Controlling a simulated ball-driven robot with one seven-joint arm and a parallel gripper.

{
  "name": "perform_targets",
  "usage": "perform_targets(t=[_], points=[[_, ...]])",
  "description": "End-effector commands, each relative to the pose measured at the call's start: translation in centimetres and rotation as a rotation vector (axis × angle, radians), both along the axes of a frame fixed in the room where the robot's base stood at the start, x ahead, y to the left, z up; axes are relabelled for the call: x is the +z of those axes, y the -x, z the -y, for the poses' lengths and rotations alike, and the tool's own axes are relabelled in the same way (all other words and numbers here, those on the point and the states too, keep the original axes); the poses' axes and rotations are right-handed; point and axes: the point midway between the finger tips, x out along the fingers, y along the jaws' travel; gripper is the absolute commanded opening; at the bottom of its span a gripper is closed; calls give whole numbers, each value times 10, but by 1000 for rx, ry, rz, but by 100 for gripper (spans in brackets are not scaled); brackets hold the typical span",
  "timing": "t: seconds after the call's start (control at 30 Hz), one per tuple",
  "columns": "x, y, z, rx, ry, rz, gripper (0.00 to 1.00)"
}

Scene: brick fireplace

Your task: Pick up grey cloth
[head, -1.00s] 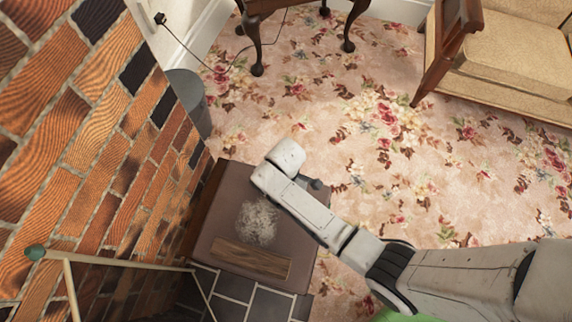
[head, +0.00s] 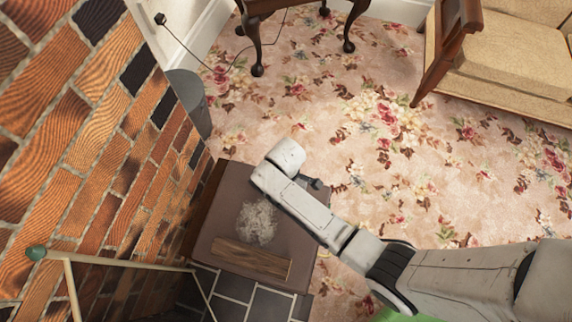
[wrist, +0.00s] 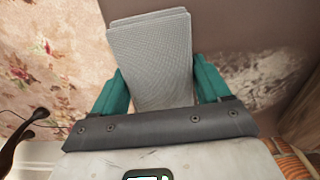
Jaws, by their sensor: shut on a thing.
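The grey cloth (wrist: 150,58) shows in the wrist view as a folded, finely woven stack between the two teal fingers of my gripper (wrist: 156,85). My gripper is shut on it, with a finger at each side of the cloth. In the head view the cloth and the fingers are hidden behind my white arm, which reaches over the right side of a brown box-like stand. I cannot tell whether the cloth still touches the stand top.
The brown stand (head: 215,225) carries a fluffy whitish patch (head: 257,222) and a wooden plank (head: 250,259). A brick wall (head: 95,130) rises close on the left. A dark-legged table (head: 257,45) and a beige armchair (head: 510,65) stand farther back. Floral carpet (head: 350,130) lies open between.

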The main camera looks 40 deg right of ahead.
Motion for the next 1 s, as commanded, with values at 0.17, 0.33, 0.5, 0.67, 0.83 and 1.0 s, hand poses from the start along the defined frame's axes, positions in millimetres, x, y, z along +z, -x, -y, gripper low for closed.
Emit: perform_targets(t=[0.17,0.33,0.5,0.67,0.83,1.0], points=[[19,-1,0,0,-1,2,46],[51,14,-6,3,0,0,46],[91,44,-20,3,-1,1,46],[107,79,-37,5,-1,-3,46],[119,106,-50,2,0,-1,46],[125,121,-58,1,-1,-1,46]])
